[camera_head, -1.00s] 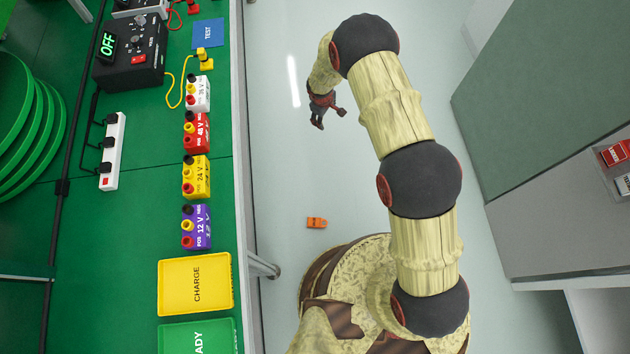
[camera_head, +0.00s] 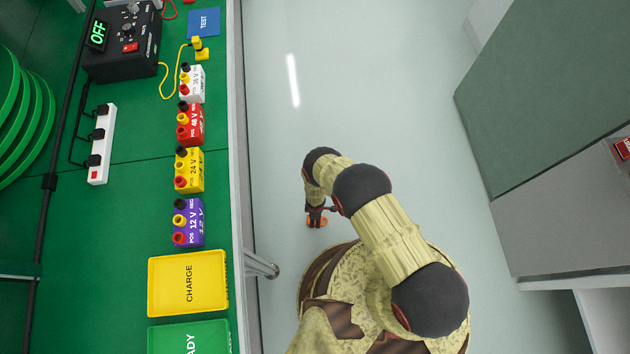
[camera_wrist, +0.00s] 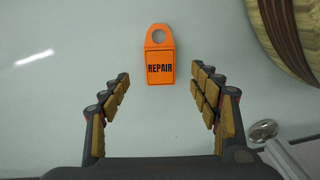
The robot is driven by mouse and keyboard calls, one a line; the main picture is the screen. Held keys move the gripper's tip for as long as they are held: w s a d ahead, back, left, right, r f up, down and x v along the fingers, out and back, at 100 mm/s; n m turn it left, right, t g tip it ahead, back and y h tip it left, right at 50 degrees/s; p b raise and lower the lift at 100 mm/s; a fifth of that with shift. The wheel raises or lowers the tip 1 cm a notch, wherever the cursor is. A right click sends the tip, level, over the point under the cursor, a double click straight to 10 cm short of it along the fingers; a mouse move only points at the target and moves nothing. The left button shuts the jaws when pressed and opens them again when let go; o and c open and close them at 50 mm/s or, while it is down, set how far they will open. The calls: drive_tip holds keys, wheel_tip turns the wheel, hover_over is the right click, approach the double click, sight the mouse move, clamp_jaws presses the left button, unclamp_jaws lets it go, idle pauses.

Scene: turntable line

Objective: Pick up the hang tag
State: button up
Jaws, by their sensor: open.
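The orange hang tag (camera_wrist: 160,58) lies flat on the pale floor in the wrist view, its hole end at the top and the word REPAIR in black on it. My gripper (camera_wrist: 161,85) is open, with the tag between and slightly beyond its two fingertips, and nothing is held. In the head view my gripper (camera_head: 316,210) is low over the floor, right of the bench. A little orange of the tag (camera_head: 317,222) shows beneath the gripper there; the rest is hidden by it.
The green bench (camera_head: 120,225) runs along the left with coloured battery blocks, a yellow CHARGE tray (camera_head: 225,290), a green tray (camera_head: 190,325) and a black power box (camera_head: 122,45). A bench leg (camera_head: 262,266) stands near the tag. A grey cabinet (camera_head: 550,150) stands right. Floor beyond is clear.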

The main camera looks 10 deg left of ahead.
wheel_tip(320, 180, down, 7)
drive_tip(key=b, duration=0.4)
drive_tip(key=shift+d, duration=0.1)
drive_tip(key=c, duration=1.3)
drive_tip(key=shift+c, duration=0.2)
drive_tip(key=shift+r, duration=0.2)
